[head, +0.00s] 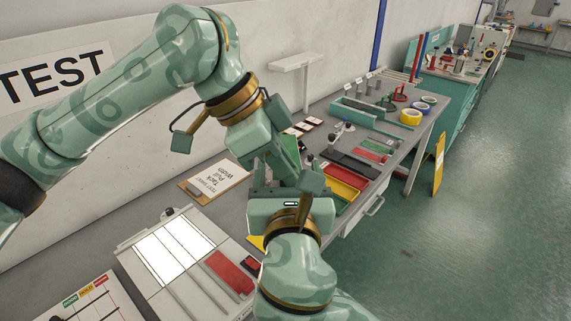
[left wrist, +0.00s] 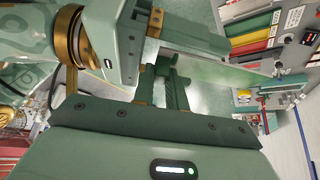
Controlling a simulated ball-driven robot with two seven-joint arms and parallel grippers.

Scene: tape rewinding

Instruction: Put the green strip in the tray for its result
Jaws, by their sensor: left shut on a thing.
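My left gripper (head: 288,165) reaches in from the left and hangs above the bench, left of the coloured trays. It is shut on a thin pale green piece, seemingly the green strip (left wrist: 225,80), which stretches right from the fingers in the left wrist view. My right gripper (head: 290,205) comes up from below, close against the left one; its fingers are mostly hidden. The result trays stand side by side on the bench: a red tray (head: 354,166), a yellow tray (head: 342,188) and a green tray (head: 329,205), the last partly hidden by my right gripper.
A clipboard (head: 215,179) lies left of the grippers. A white lit panel (head: 172,248) with a red block (head: 229,271) is at the front. Behind the trays are several strips, a small stand and tape rolls (head: 411,116). Open floor lies to the right.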

